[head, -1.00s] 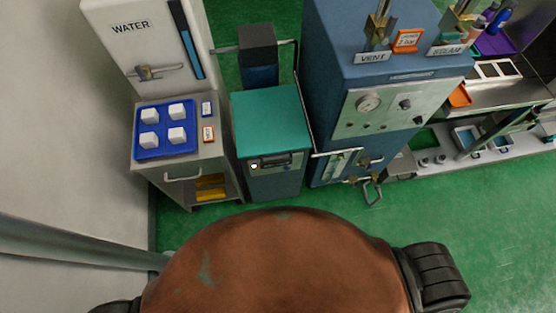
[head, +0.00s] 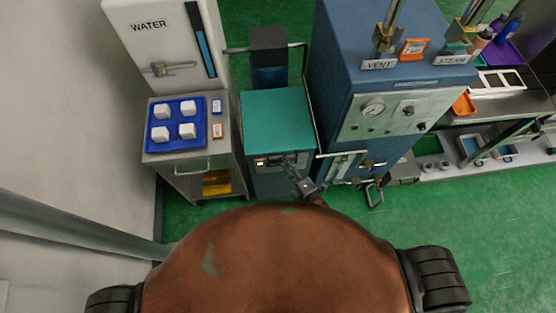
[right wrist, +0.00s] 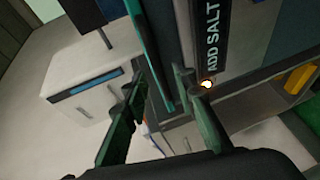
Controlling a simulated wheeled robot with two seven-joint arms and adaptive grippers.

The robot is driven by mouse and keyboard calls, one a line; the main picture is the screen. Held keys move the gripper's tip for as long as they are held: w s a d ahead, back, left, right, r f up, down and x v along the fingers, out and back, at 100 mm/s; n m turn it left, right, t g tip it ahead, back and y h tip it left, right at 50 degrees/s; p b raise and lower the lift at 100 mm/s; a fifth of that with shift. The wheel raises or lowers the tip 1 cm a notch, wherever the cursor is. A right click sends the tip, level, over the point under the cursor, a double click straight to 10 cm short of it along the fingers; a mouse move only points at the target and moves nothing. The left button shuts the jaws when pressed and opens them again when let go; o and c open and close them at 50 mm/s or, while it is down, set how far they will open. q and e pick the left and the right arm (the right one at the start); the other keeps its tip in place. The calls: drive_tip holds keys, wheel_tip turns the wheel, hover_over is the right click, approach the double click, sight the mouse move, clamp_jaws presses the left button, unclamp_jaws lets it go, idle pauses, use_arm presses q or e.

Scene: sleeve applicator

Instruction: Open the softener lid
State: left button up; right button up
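The softener is a grey cabinet with a teal lid (head: 277,120). The lid is down and lies flat on top. My right gripper (head: 288,162) is at the cabinet's front, just below the lid's front edge. In the right wrist view my right gripper (right wrist: 160,74) has its fingers apart. The teal lid edge (right wrist: 150,50) runs through the gap between them; I cannot tell whether either finger touches it. The softener's front panel (right wrist: 213,40) reads "ADD SALT", with a lit lamp beside it. My left gripper is not in view.
A steel cart with a blue tray (head: 152,146) of white blocks stands left of the softener, below the white water tank (head: 135,50). A blue steam cabinet (head: 345,65) stands close on the right. The green floor (head: 450,225) at front right is clear.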

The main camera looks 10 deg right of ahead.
drive_tip(key=shift+x, duration=1.4)
drive_tip(key=shift+c, duration=0.2)
clamp_jaws()
